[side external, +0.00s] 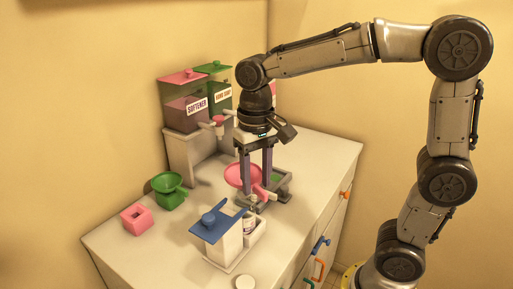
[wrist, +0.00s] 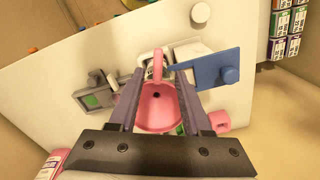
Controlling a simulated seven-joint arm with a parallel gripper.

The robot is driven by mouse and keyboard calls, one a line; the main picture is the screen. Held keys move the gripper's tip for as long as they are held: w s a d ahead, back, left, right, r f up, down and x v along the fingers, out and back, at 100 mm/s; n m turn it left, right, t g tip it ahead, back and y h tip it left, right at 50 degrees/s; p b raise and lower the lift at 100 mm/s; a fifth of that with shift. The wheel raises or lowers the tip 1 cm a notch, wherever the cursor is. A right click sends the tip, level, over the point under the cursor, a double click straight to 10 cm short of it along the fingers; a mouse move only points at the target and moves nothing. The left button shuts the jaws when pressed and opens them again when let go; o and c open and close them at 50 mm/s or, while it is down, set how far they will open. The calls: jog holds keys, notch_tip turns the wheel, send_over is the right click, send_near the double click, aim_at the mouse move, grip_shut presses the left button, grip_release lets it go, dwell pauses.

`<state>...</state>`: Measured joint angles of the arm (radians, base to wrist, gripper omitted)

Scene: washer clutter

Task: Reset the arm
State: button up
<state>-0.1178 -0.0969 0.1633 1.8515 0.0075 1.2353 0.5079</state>
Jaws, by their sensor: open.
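My gripper (side external: 256,190) points down over the counter in the side view, its two fingers apart. It also shows in the wrist view (wrist: 159,78), with the fingers spread on either side of a pink funnel-like bowl. The pink bowl (wrist: 157,115) has a dark hole in its middle and a handle towards the top of the picture. In the side view the pink bowl (side external: 237,174) is partly hidden behind the fingers. I cannot tell whether any finger touches it.
A white box with a blue lid (side external: 212,226) stands in front. A green funnel (side external: 170,191) and a pink block (side external: 137,219) are at left. Softener (side external: 184,107) and hand soap (side external: 215,86) dispensers stand behind. A grey device (wrist: 92,82) lies beside the gripper.

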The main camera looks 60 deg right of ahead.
notch_tip(320, 180, up, 11)
jog(key=s+d, duration=0.1)
jog(key=s, duration=0.2)
jog(key=s+d+f+n+t, duration=0.2)
jog(key=s+f+n+t, duration=0.2)
jog(key=s+f, duration=0.6)
jog(key=shift+s+d+f+n+t, duration=0.35)
jog(key=shift+f+t, duration=0.3)
jog(key=shift+t, duration=0.25)
